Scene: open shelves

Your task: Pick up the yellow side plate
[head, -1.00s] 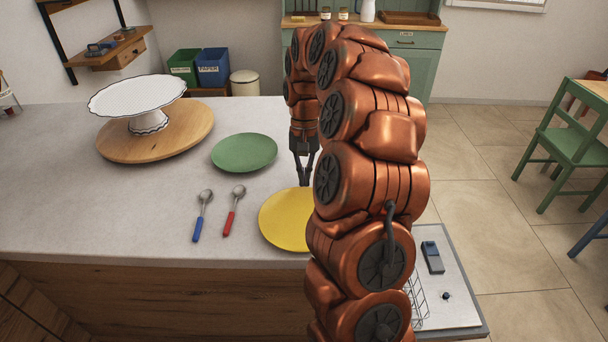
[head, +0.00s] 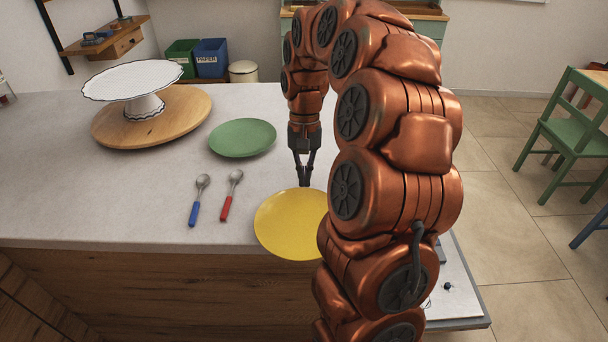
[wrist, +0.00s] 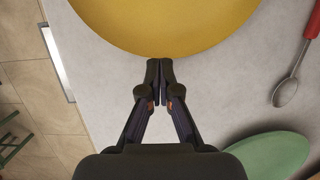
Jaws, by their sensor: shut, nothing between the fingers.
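The yellow side plate (head: 288,226) lies flat near the front edge of the counter. My arm hides its right side in the head view. My gripper (head: 304,184) points down at the plate's far rim, with its fingertips together and empty. In the wrist view the yellow plate (wrist: 165,22) fills the top, partly cut off by the frame. The shut fingertips (wrist: 160,68) appear at its rim there; I cannot tell whether they touch it.
A green plate (head: 243,138) lies beyond, to the left. A blue-handled spoon (head: 196,208) and a red-handled spoon (head: 229,200) lie left of the yellow plate. A white cake stand (head: 142,104) stands on a round wooden board (head: 190,114). The counter's left front is bare.

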